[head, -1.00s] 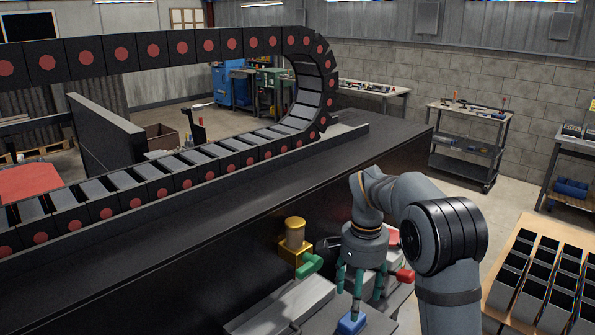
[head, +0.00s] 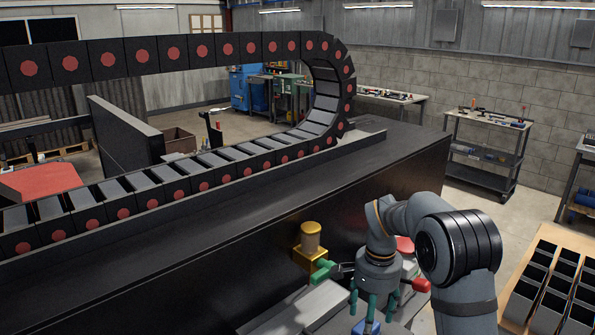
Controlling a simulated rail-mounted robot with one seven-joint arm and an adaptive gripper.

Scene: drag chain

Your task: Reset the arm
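My gripper (head: 373,304) hangs fingers-down at the lower right, below my grey arm. Its teal fingers are spread apart and I see nothing held between them. A blue part (head: 366,328) shows just under the fingertips, cut off by the bottom edge; I cannot tell whether they touch it. The black drag chain (head: 190,188) with red discs lies along the dark bench, curving up and back at its far end.
A yellow fitting (head: 310,252) with a green handle (head: 327,270) stands left of my gripper. A red handle (head: 420,285) is on its right. Grey blocks (head: 300,312) lie below. A wooden table (head: 521,268) with black-and-grey pieces stands at right.

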